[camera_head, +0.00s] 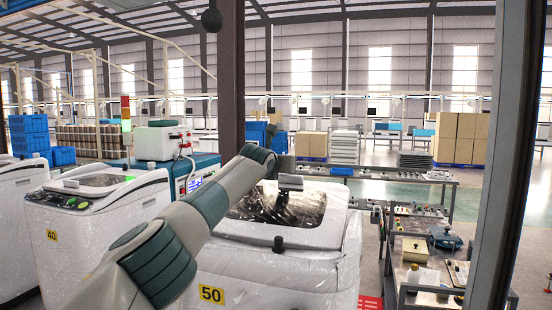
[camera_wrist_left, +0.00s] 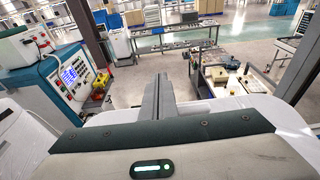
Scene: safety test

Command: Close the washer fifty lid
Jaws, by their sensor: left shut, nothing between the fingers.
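Washer fifty (camera_head: 290,268) is a white top-loader with a yellow "50" label, in the lower middle of the head view. Its lid (camera_head: 318,213), white-framed with a dark glassy panel, lies about flat on top; I cannot tell whether it is fully seated. A small dark handle (camera_head: 278,243) is at its front edge. My left arm crosses in front of the washer's left side. My left gripper (camera_head: 290,182) is above the lid's far part, and contact is unclear. My right gripper is not seen.
Washer forty (camera_head: 100,225) stands to the left. A teal machine with a lit screen (camera_head: 195,180) is behind, between the washers. A cart (camera_head: 425,265) with tools and bottles is at the right, near a dark post (camera_head: 508,150). Low benches stand behind; open floor lies beyond.

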